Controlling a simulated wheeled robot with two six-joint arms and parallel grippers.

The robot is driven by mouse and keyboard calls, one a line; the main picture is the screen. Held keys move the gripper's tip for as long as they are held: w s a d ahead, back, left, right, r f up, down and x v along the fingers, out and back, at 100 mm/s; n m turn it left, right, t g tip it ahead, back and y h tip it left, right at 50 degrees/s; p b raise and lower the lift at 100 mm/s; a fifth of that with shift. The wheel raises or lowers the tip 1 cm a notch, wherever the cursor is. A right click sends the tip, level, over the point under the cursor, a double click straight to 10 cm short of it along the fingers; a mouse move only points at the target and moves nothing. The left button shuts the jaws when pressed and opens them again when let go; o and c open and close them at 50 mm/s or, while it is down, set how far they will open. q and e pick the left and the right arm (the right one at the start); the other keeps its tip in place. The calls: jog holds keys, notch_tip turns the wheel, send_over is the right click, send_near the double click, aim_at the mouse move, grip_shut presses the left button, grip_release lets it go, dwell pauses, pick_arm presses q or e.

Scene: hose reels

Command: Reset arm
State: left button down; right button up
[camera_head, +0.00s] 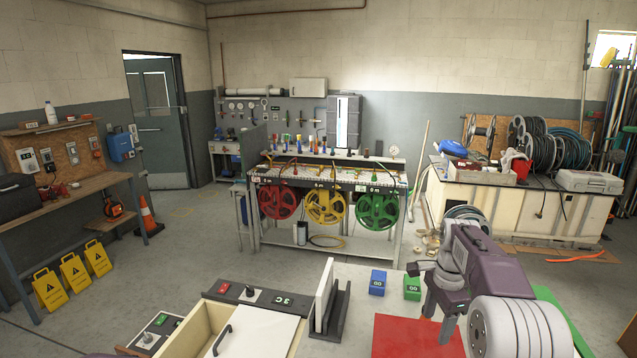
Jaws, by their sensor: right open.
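My right arm comes in from the lower right, purple and grey with a large pale round joint. Its gripper (438,318) points down over the work surface (358,318) near the red mat (405,342). The jaws are open and I see nothing between them. Whether the fingertips touch anything is hard to tell. A green block (412,288) sits just left of the gripper, and a blue block (377,282) is farther left. My left gripper is not in view.
An open wooden drawer unit (208,330) and a dark control panel (250,293) stand left of the work surface, beside an upright white plate (324,295). Beyond is a bench with red (277,199), yellow (324,206) and green (377,211) reels.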

jog(key=shift+n, duration=0.8)
jog(key=s+a, duration=0.1)
jog(key=s+a+f+b, duration=0.1)
jog(key=s+a, duration=0.1)
jog(key=s+a+f+b, duration=0.1)
jog(key=s, duration=0.1)
jog(key=shift+a, duration=0.4)
jog(key=s+a+f+n+b, duration=0.1)
jog(key=s+a+f+n, duration=0.1)
jog(key=s+f+n, duration=0.5)
jog(key=s+a+f+n+b, duration=0.2)
jog(key=s+a+f+n, duration=0.1)
jog(key=s+f+n, duration=0.4)
jog(key=s, duration=0.3)
jog(key=shift+s+a+f+n+t, duration=0.15)
jog(key=shift+s+n+t, duration=0.15)
jog(key=shift+s+n, duration=0.1)
jog(key=shift+s, duration=0.1)
